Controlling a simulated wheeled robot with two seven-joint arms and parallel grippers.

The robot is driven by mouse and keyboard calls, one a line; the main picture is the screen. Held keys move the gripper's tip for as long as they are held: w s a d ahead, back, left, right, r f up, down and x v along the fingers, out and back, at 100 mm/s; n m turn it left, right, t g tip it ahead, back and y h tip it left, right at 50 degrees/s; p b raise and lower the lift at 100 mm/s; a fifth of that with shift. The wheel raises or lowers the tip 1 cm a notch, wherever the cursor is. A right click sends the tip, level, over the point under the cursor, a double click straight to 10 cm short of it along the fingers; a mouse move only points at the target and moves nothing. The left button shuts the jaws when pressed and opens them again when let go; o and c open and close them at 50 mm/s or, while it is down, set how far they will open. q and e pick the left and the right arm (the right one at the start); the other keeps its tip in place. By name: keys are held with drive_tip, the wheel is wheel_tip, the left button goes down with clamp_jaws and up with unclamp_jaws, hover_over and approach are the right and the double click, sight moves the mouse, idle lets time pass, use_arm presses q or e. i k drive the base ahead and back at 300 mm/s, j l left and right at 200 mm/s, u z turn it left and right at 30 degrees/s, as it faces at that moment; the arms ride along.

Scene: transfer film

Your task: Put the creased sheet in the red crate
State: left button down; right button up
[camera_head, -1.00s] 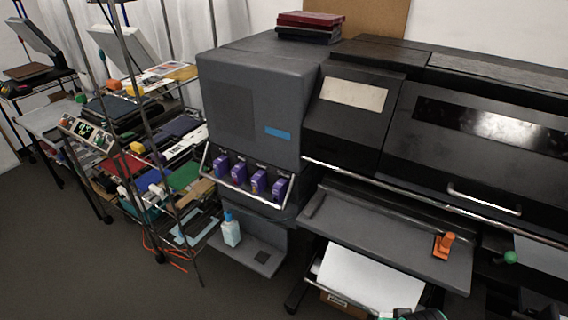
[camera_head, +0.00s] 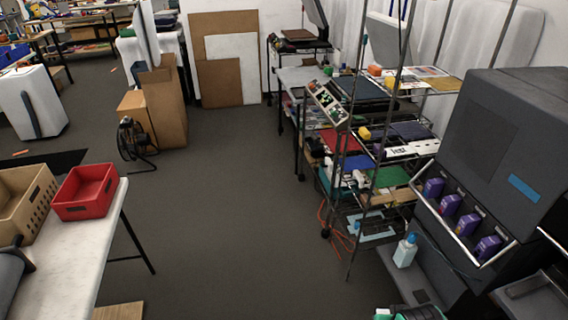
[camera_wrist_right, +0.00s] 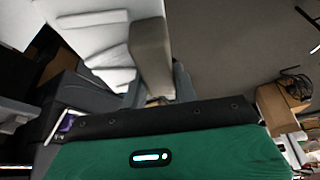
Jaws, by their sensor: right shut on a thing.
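The red crate (camera_head: 84,192) stands at the right end of a white table at the lower left of the head view, and its inside looks empty. In the right wrist view, a white folded sheet (camera_wrist_right: 110,40), which looks like the creased sheet, lies against a grey-beige finger of my right gripper (camera_wrist_right: 152,45). That gripper is shut on the sheet; its other finger is mostly hidden. In the head view only a green and black part of my right arm shows at the bottom edge, and the sheet is out of sight.
A tan crate (camera_head: 28,197) stands left of the red one on the white table (camera_head: 60,265). Open grey floor (camera_head: 225,210) lies between table and wire shelf rack (camera_head: 375,160). A dark printer (camera_head: 500,140) with purple cartridges stands at right. A black fan (camera_head: 133,142) stands farther back.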

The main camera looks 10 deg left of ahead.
sight(88, 194)
drive_tip(key=i+j+u, duration=0.1)
drive_tip(key=u, duration=0.3)
drive_tip(key=i+j+u, duration=0.1)
drive_tip(key=u, duration=0.3)
drive_tip(key=i+u, duration=0.2)
drive_tip(key=u, duration=0.2)
drive_tip(key=i+u, duration=0.15)
drive_tip(key=u, duration=0.25)
drive_tip(key=i+l+u, duration=0.2)
drive_tip(key=i+u, duration=0.25)
drive_tip(key=i+l+u, duration=0.7)
drive_tip(key=l+u, duration=0.15)
drive_tip(key=i+l, duration=0.2)
drive_tip(key=l, duration=0.15)
drive_tip(key=i+l, duration=0.15)
drive_tip(key=l, duration=0.25)
drive_tip(key=i+l, duration=0.2)
drive_tip(key=l, duration=0.15)
drive_tip(key=i+l, duration=0.2)
drive_tip(key=l, duration=0.15)
drive_tip(key=u, duration=0.05)
